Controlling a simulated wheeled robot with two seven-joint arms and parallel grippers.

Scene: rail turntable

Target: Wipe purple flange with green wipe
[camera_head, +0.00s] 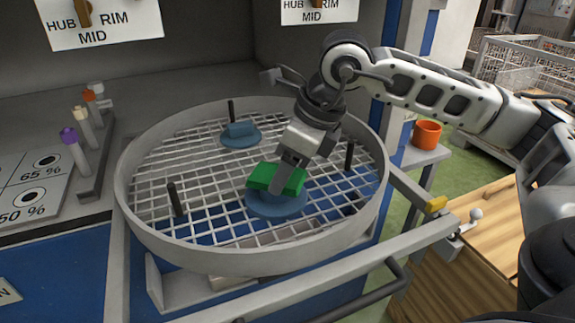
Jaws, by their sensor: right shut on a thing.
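My right gripper (280,182) comes in from the upper right and points down over the turntable. It is shut on the green wipe (260,177), which shows on both sides of the fingers. Directly under the wipe lies a round blue flange (277,207) on the front right part of the mesh. The wipe covers its middle, and I cannot tell how firmly it touches. No flange in view looks purple; this one looks blue. A second blue disc (229,142) with a blue block (241,129) on it lies further back. My left gripper is not in view.
The round grey turntable (130,222) has a raised rim and several dark upright pegs, one at left (175,199). A rack (92,178) with purple, cream and orange-topped pieces stands at left. An orange cup (426,134) stands on a side shelf. A grey rail runs in front.

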